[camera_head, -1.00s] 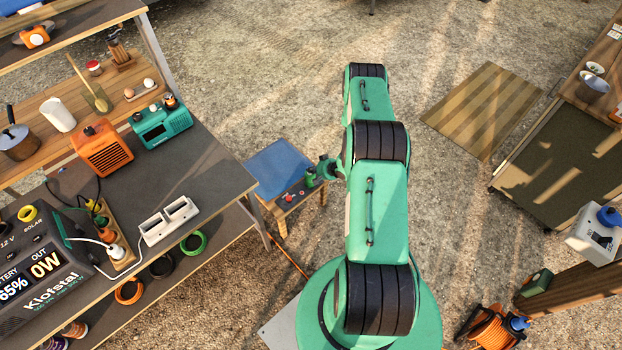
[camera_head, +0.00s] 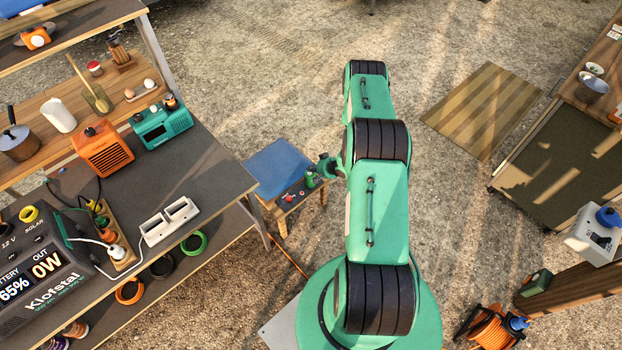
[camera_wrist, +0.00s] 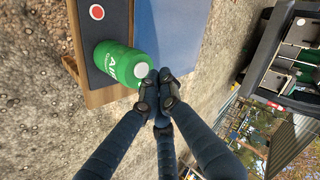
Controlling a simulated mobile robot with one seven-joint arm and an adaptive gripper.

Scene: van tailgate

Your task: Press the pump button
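A small wooden stool with a blue top (camera_head: 272,170) stands left of my arm. A dark panel along its front edge carries a red button, and a red button (camera_wrist: 97,12) with a white ring shows in the wrist view. A green canister (camera_wrist: 124,62) with white lettering and a white round spot lies on or beside this panel. Which of these parts is the pump button I cannot tell. My gripper (camera_wrist: 160,84) has its dark fingers drawn together, tips at the canister's right end; contact is unclear. In the head view my gripper (camera_head: 325,168) is small and partly hidden.
The workbench (camera_head: 200,160) at left holds a power station (camera_head: 40,275), a green radio (camera_head: 160,125) and an orange heater (camera_head: 102,148). Gravel is free beyond the stool. A striped mat (camera_head: 483,110) and a table stand at right.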

